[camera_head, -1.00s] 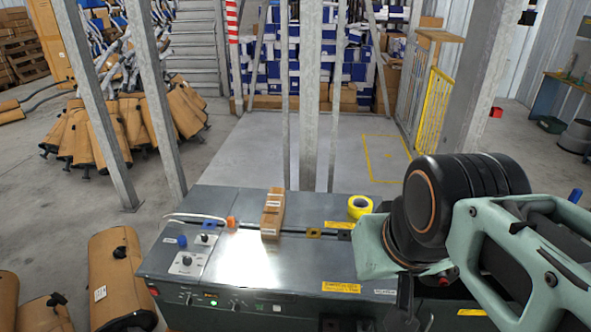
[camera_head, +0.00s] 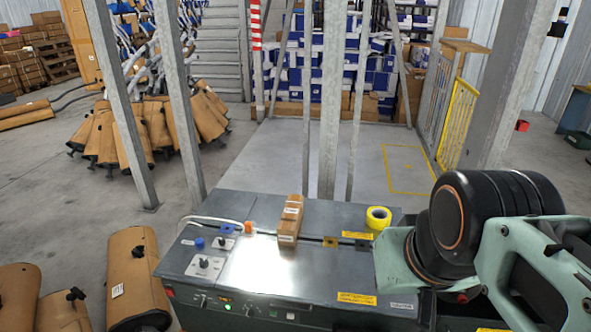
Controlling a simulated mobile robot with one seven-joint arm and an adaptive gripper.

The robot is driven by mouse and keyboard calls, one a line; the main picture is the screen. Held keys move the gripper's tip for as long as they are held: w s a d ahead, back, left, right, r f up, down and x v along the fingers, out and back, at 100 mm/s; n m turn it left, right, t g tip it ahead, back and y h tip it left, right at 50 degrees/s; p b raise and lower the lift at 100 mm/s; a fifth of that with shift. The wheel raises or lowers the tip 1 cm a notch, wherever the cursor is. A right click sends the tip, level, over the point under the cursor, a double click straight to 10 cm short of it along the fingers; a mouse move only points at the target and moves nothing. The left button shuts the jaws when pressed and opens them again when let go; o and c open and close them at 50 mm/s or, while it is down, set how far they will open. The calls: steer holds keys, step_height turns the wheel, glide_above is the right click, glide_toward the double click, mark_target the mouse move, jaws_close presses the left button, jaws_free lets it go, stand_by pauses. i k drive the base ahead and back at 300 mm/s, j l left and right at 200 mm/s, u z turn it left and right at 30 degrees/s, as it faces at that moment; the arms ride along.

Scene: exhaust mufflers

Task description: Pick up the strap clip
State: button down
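I cannot tell for sure which small part is the strap clip. On the grey machine top (camera_head: 250,270) lie a small orange piece (camera_head: 249,227) at the end of a pale curved tube and a small yellow-orange piece (camera_head: 330,241) on the dark slot. A dark piece (camera_head: 362,244) lies further right on that slot. My pale green and black arm reaches in from the right, over the machine's right end. My gripper's fingers do not show, and nothing is seen held.
A brown carton (camera_head: 290,222) stands on the machine's middle, and a yellow tape roll (camera_head: 378,217) lies to its right. Knobs (camera_head: 204,263) sit at the left end. Metal posts (camera_head: 331,100) rise behind. Brown mufflers (camera_head: 137,275) stand left. Floor behind the machine is clear.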

mark_target(249, 227)
steer(key=i+j, duration=0.2)
steer(key=j, duration=0.15)
steer(key=i+j+z, duration=0.15)
steer(key=j, duration=0.25)
steer(key=i+j, duration=0.25)
steer(key=j+z, duration=0.05)
steer(key=j, duration=0.05)
